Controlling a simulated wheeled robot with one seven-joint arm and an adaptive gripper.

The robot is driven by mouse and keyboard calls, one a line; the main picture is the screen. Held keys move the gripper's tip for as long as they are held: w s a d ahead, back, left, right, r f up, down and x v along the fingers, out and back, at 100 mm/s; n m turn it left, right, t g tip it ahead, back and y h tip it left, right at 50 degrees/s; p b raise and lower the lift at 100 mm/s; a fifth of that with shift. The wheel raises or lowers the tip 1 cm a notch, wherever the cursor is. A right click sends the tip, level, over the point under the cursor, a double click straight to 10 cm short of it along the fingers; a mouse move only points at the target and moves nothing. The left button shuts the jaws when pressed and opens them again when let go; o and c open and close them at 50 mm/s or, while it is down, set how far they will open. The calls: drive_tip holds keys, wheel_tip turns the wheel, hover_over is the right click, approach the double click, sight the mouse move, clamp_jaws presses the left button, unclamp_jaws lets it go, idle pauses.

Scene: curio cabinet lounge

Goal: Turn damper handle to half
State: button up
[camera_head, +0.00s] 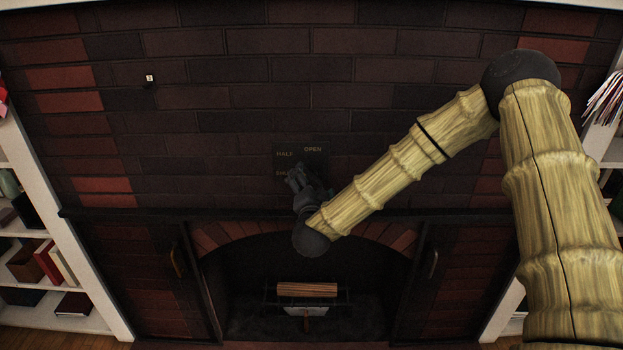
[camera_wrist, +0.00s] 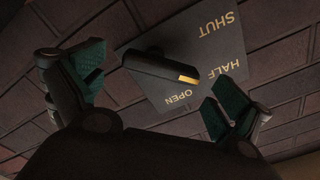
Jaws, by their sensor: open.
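The damper plate (camera_wrist: 160,98) is a dark grey panel on the brick chimney breast, lettered SHUT, HALF and OPEN. It also shows in the head view (camera_head: 297,160), its lower part covered by my gripper. The damper handle (camera_wrist: 160,68) is a dark bar with a brass tip. In the wrist view its tip lies near the gap between HALF and OPEN; its exact setting is hard to tell. My gripper (camera_wrist: 158,82) is open, its green-padded fingers to either side of the handle in the picture, with no visible contact. In the head view my gripper (camera_head: 300,182) hides the handle.
Below is the fireplace opening with a log (camera_head: 307,290) on a grate, flanked by open doors with handles (camera_head: 178,262). White bookshelves (camera_head: 75,270) stand at both sides. A small white tag (camera_head: 149,79) is on the upper left bricks. The wall around the plate is clear.

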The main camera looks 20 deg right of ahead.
drive_tip(key=v, duration=0.9)
drive_tip(key=s+a+f+n+g+y, duration=0.1)
drive_tip(key=s+f+n+g+y, duration=0.1)
drive_tip(key=s+f, duration=0.5)
drive_tip(key=s+a+f+n+g+y, duration=0.2)
drive_tip(key=s+f+n+g, duration=0.1)
drive_tip(key=f, duration=0.8)
drive_tip(key=s+a+f+n+g+y, duration=0.1)
drive_tip(key=s+f+n+g+y, duration=0.1)
drive_tip(key=s+f, duration=0.5)
drive_tip(key=s+d+f+n+g, duration=0.1)
drive_tip(key=s+d+f+g, duration=0.1)
drive_tip(key=s+f, duration=0.3)
drive_tip(key=s+d+f+n+g, duration=0.2)
drive_tip(key=s+f+g, duration=0.3)
drive_tip(key=s, duration=0.8)
drive_tip(key=s+d+f+n+g+h, duration=0.1)
drive_tip(key=s+d+f+g, duration=0.1)
drive_tip(key=s+f, duration=0.3)
drive_tip(key=s+g, duration=0.1)
drive_tip(key=s, duration=0.3)
drive_tip(key=shift+d+f+n, duration=0.3)
drive_tip(key=shift+d+n, duration=0.05)
drive_tip(key=shift+n, duration=0.05)
